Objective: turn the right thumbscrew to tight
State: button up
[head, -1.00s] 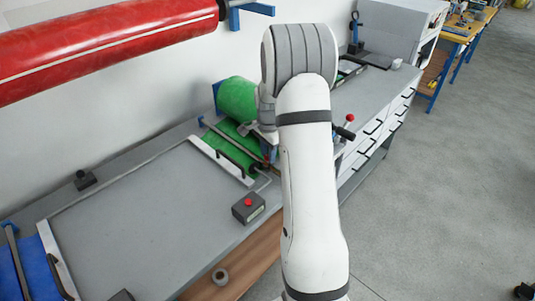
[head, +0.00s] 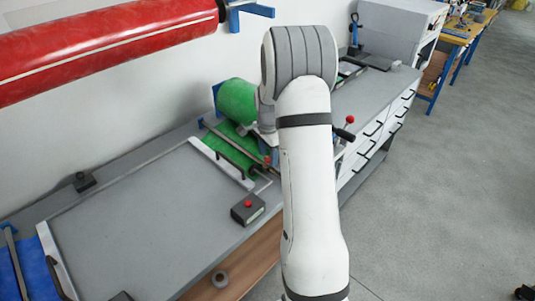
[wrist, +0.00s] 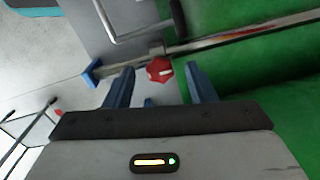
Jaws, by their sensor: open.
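The thumbscrew is a red knob (wrist: 159,70) with a white mark, on a long metal bar (wrist: 225,38) over green sheet in the wrist view. My gripper (wrist: 160,82) is open, with its two blue fingers apart on either side of the knob in the picture. I cannot tell whether the fingertips reach down around it, and neither finger visibly touches it. In the head view my arm covers much of this area, and the knob is hard to make out.
A green roll (head: 237,100) stands behind the bar by the wall. A grey box with a red button (head: 248,208) sits on the bench left of my arm. A red-knobbed lever (head: 349,121) stands right of my arm. A large red roll (head: 110,45) hangs at upper left.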

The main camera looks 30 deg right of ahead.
aim_at(268, 157)
notch_tip(268, 157, up, 8)
jog(key=shift+f+b, duration=0.2)
jog(key=shift+b, duration=0.1)
jog(key=shift+r, duration=0.1)
dwell(0.5)
